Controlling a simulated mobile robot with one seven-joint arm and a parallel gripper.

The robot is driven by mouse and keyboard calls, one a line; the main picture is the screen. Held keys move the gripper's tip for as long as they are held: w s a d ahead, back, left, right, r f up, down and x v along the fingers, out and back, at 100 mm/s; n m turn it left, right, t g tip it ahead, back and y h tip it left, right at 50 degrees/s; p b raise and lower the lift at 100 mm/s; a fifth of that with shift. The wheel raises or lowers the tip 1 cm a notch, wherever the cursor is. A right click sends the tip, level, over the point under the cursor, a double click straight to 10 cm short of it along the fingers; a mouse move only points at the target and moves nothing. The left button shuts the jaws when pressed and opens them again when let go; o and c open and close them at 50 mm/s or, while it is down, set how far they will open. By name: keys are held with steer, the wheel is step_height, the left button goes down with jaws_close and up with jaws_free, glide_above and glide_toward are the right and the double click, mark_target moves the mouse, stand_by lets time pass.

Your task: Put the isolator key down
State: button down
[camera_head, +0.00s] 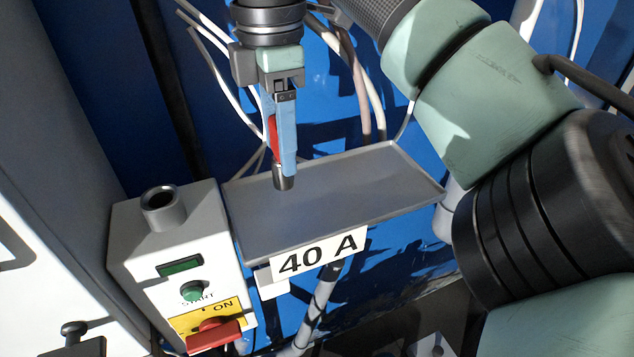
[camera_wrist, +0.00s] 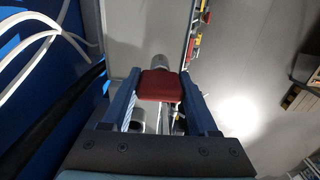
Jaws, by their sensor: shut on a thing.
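My gripper (camera_head: 287,155) points down over the grey tray (camera_head: 345,205) and is shut on the isolator key. The key's red head (camera_head: 272,135) shows beside the blue fingers, and its grey metal end (camera_head: 284,178) points down below them. In the wrist view the red head of the isolator key (camera_wrist: 160,86) sits between the two blue fingers, with the metal end beyond it. The key end appears over the left back part of the tray. I cannot tell whether it touches the tray floor.
A light grey control box (camera_head: 185,250) stands left of the tray, with an open round socket (camera_head: 162,207) on top, a green START button (camera_head: 192,291) and a red ON switch (camera_head: 213,333). Cables hang behind the tray. The tray is otherwise empty, with a 40 A label (camera_head: 318,255) in front.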

mark_target(284, 186)
steer(key=shift+f+p, duration=0.9)
steer(key=shift+f, duration=2.7)
steer(key=shift+f, duration=0.15)
steer(key=shift+c, duration=0.9)
jaws_free()
